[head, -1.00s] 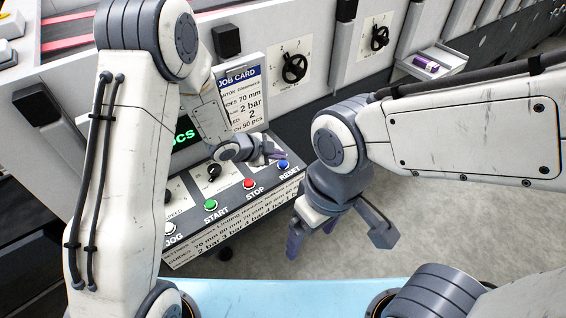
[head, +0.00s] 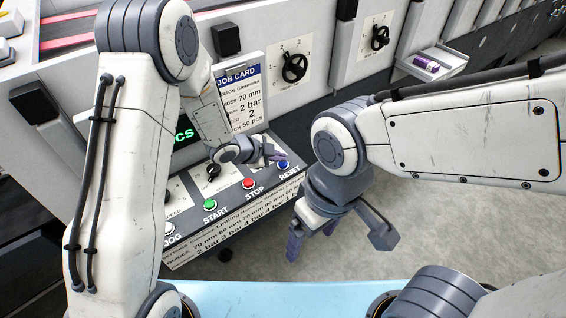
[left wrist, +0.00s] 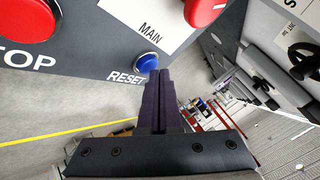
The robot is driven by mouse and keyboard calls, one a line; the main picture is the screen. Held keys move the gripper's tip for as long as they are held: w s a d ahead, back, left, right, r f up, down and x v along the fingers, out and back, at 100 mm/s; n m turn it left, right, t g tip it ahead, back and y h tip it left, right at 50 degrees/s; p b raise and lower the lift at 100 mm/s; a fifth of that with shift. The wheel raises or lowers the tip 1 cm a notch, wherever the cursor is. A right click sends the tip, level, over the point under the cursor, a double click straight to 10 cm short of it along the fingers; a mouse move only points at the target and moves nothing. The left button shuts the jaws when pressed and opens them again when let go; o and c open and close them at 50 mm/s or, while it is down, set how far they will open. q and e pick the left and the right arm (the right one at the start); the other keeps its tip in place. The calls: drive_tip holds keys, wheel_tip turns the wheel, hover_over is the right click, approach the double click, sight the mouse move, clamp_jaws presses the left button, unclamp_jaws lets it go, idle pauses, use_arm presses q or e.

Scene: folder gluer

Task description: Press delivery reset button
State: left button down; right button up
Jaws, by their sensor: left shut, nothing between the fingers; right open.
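The blue RESET button (head: 283,165) is at the right end of the row on the sloped control panel (head: 225,215). It also shows in the left wrist view (left wrist: 146,62), in a silver ring above its RESET label. My left gripper (head: 280,155) is shut and empty. Its fingertips are very close to the blue button in the head view. In the left wrist view the closed fingers (left wrist: 158,78) end just beside the button; I cannot tell whether they touch it. My right gripper (head: 340,240) is open and empty, in front of and to the right of the panel.
The red STOP (head: 248,183), green START (head: 210,205) and white JOG (head: 170,229) buttons are left of RESET. A red knob (left wrist: 203,10) marked MAIN is near it. The job card (head: 240,95) stands behind. Open floor (head: 450,240) lies to the right.

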sight(279, 165)
use_arm(q)
drive_tip(key=shift+f+b, duration=0.35)
drive_tip(key=shift+f, duration=0.15)
drive_tip(key=shift+r, duration=0.15)
idle(0.4)
drive_tip(key=shift+r+p, duration=0.8)
wheel_tip(279, 165, up, 5)
drive_tip(key=p, duration=0.4)
idle(1.0)
